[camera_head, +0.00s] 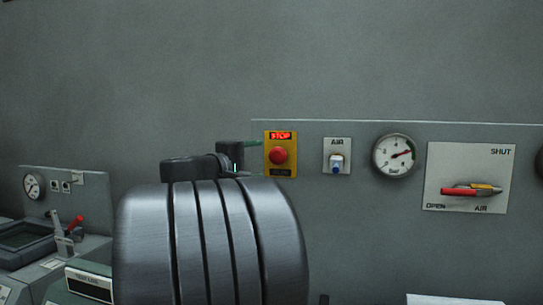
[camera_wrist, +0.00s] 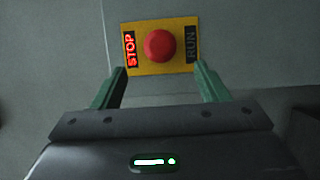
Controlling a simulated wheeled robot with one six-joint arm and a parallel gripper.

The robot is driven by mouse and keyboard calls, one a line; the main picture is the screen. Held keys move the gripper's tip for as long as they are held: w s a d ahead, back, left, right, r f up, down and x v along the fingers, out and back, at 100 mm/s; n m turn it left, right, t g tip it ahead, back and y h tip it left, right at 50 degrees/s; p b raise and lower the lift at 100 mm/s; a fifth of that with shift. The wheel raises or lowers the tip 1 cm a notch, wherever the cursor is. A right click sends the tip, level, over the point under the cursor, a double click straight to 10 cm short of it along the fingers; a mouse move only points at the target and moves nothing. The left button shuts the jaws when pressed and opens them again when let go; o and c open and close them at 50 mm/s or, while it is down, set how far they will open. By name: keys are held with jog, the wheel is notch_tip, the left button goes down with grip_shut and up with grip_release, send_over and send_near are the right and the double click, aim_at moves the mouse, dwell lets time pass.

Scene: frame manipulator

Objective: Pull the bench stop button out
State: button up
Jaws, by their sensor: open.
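The bench stop button (camera_head: 278,155) is a red mushroom knob on a yellow plate (camera_head: 281,136) on the grey wall panel. A red STOP sign on the plate is lit. In the wrist view the red button (camera_wrist: 160,46) sits on its yellow plate (camera_wrist: 145,67), with the lit STOP to its left and a dark RUN label to its right. My gripper (camera_wrist: 158,78) is open and empty. Its two green fingers point toward the plate, one on each side, and the button lies beyond the gap between the fingertips. In the head view my arm hides most of the gripper.
Right of the button on the panel are an AIR switch (camera_head: 337,160), a round gauge (camera_head: 396,155) and a valve plate with a red lever (camera_head: 459,191). A second bench with a gauge and red-handled lever (camera_head: 75,224) stands at the left. The wall above is bare.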

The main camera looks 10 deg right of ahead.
aim_at(275, 157)
jog(key=p+x, duration=0.1)
jog(key=x, duration=0.7)
jog(key=shift+w+d+p, duration=0.25)
jog(key=shift+d+p, duration=0.05)
jog(key=shift+f, duration=0.1)
jog(key=c, duration=1.4)
jog(key=shift+s+a+f+b, duration=0.15)
jog(key=shift+s+b, duration=0.2)
jog(key=shift+b, duration=0.2)
jog(key=shift+s+a+f+b, duration=0.15)
jog(key=shift+s+b, duration=0.2)
jog(key=shift+b, duration=0.2)
jog(key=shift+r, duration=0.15)
jog(key=o, duration=1.4)
jog(key=shift+s+a+r, duration=0.1)
jog(key=shift+s, duration=0.1)
